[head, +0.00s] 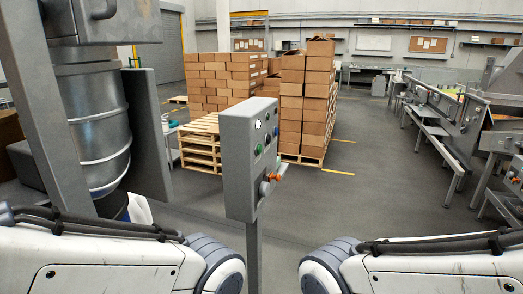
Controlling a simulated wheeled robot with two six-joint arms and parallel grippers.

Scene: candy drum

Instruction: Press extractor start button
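A grey control box (236,160) stands on a post in the middle of the head view, its button face turned to the right and seen at a steep angle. On that face are a white button or lamp (258,124), a green button (259,149), a blue one (276,131) and orange-red controls (274,177) low down. Labels are too small to read, so I cannot tell which is the extractor start button. My two white arms show at the bottom left and bottom right, below and apart from the box. Neither gripper shows.
A metal drum (98,120) stands in a grey frame at the left. Pallets (200,143) and stacked cartons (306,100) stand behind the box. A conveyor line (440,115) runs along the right. The floor (370,190) right of the box is clear.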

